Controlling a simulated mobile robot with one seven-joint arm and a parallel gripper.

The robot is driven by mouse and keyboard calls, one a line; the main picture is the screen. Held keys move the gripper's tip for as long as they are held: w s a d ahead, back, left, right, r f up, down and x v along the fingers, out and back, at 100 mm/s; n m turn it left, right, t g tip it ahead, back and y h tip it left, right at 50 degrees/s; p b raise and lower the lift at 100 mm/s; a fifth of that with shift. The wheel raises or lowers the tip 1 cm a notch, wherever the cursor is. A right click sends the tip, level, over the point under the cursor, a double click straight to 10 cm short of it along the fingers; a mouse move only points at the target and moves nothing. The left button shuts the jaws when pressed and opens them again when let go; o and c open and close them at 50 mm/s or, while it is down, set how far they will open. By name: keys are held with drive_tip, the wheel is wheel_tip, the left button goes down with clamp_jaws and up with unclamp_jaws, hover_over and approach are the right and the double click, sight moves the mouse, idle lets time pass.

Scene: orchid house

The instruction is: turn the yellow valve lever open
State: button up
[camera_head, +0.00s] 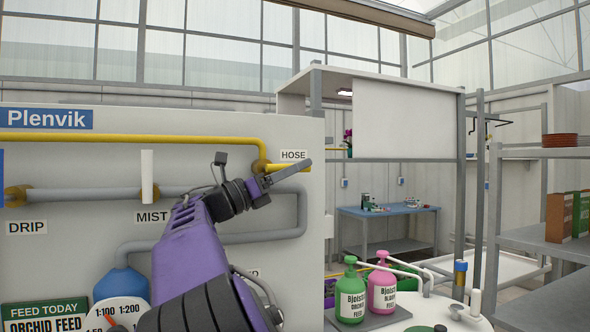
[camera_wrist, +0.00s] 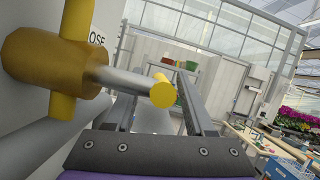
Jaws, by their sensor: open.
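The hose valve is beside the HOSE label (camera_head: 293,155) on the white panel. In the wrist view its brass body (camera_wrist: 45,62) is at the left, with a grey stem (camera_wrist: 122,78) reaching right to a round yellow end (camera_wrist: 163,95). A yellow piece (camera_wrist: 161,77) shows just behind that end; it looks like part of the lever, mostly hidden. My gripper (camera_head: 300,167) is in front of the valve and hides much of it in the head view. Its fingers are open in the wrist view (camera_wrist: 158,88), with the yellow end seen between them; contact cannot be told.
A yellow pipe (camera_head: 130,137) and a grey pipe (camera_head: 90,194) run along the panel. A white lever (camera_head: 147,175) stands upright above MIST. Green (camera_head: 351,292) and pink (camera_head: 382,287) bottles stand below right. A blue table (camera_head: 388,211) is farther back.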

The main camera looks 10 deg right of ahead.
drive_tip(key=shift+d, duration=0.15)
clamp_jaws()
idle(1.4)
